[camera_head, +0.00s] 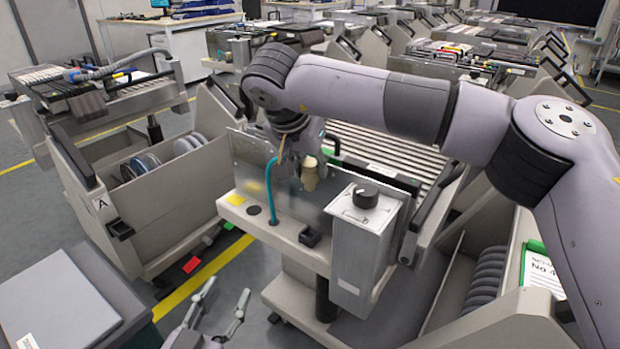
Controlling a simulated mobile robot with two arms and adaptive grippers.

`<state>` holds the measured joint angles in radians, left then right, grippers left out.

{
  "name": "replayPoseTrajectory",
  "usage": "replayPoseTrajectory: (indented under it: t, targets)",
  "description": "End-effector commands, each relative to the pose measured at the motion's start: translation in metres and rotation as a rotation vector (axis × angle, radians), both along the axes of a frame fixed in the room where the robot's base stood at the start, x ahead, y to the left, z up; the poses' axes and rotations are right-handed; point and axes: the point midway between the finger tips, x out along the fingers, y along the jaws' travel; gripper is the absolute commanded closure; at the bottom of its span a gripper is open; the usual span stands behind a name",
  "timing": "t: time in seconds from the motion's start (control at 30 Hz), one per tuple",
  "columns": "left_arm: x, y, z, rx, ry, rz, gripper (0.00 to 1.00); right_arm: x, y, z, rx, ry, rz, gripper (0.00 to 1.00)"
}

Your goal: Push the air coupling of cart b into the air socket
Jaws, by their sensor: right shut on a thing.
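Cart b, which I take to be the middle trolley, has a grey front ledge (285,245) and a clear upright panel. My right gripper (293,176) reaches down over this ledge from the right and is shut. A teal hose (271,190) rises from the ledge to the gripper, and the air coupling at its upper end is mostly hidden in the jaws. A tan, brass-like piece (310,174) shows beside the fingers; I cannot tell what it is. I cannot make out the air socket for certain. My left gripper (224,294) is open and empty, low at the bottom.
A grey box with a black knob (365,196) stands on the ledge's right, near my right arm. A small black block (310,237) sits on the ledge. A trolley marked A (150,219) stands at left, with yellow-striped floor (205,278) between. A grey-topped box (55,305) is bottom left.

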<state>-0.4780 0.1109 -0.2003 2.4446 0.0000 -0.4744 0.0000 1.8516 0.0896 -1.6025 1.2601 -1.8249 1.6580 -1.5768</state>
Motion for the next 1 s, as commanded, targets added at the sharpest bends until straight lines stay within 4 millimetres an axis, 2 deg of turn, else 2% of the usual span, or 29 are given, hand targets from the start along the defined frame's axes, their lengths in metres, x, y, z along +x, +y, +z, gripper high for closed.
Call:
replayPoseTrajectory:
  t: [0.03,0.2,0.4,0.6,1.0]
  targets:
    - [-0.002,0.002,-0.007,0.013,0.05,0.004,0.6,0.0,0.0,0.012,0.001,-0.004,0.0,1.0]
    - [-0.013,0.009,-0.037,0.053,0.213,0.015,0.6,0.0,0.0,0.036,0.0,-0.002,-0.001,1.0]
    - [-0.027,0.016,-0.063,0.088,0.361,0.023,0.6,0.0,0.0,0.056,0.001,-0.001,0.0,1.0]
    - [-0.037,0.021,-0.076,0.107,0.442,0.029,0.6,0.0,0.0,0.065,0.0,0.0,0.0,1.0]
    - [-0.051,0.027,-0.091,0.13,0.542,0.036,0.6,0.0,0.0,0.068,0.0,0.0,0.0,1.0]
